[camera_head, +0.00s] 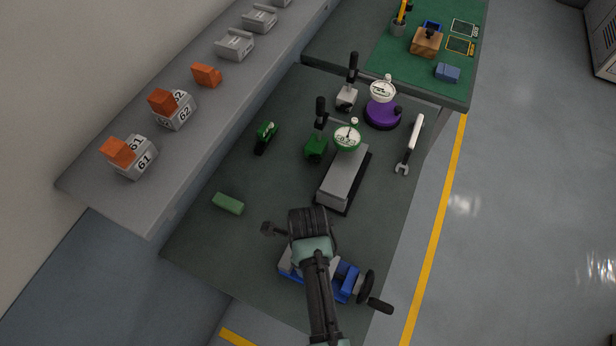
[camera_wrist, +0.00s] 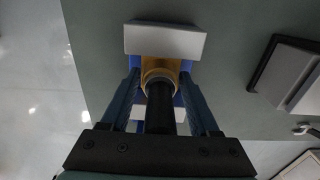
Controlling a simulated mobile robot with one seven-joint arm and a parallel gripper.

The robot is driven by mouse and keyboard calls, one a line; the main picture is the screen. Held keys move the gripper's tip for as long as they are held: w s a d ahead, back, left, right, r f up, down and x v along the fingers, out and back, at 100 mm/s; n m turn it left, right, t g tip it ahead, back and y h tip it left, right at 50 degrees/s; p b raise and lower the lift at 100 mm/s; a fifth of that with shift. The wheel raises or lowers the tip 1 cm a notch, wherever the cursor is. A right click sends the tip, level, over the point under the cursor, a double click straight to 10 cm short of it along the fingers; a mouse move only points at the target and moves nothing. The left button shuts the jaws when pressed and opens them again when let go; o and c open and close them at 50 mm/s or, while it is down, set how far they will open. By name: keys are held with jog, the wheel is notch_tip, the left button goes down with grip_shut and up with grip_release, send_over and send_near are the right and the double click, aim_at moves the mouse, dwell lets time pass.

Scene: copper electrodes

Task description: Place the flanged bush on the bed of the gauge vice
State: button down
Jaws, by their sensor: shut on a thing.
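The blue gauge vice (camera_head: 346,278) stands at the near end of the dark green table, partly hidden under my arm. Its dark handwheel is at its right. In the wrist view, a pale grey jaw block (camera_wrist: 165,41) and blue parts of the vice show beyond my fingers. My gripper (camera_wrist: 160,76) is shut on the brass-coloured flanged bush (camera_wrist: 159,66), above or within the vice area. A dark round shape covers the bush's near side. I cannot tell whether the bush touches the vice bed. In the head view the bush and fingertips are hidden behind my wrist.
A green block (camera_head: 228,204) lies left of the vice. A grey plate (camera_head: 344,178) with a green dial gauge stands beyond it. A purple-based gauge (camera_head: 382,113), a wrench (camera_head: 409,146) and a green tool (camera_head: 265,136) are farther off. The table's left part is mostly clear.

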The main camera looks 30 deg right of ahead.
jog(key=shift+w+f, duration=0.1)
jog(key=shift+f, duration=0.15)
jog(key=shift+f, duration=0.15)
jog(key=shift+c, duration=0.6)
grip_release()
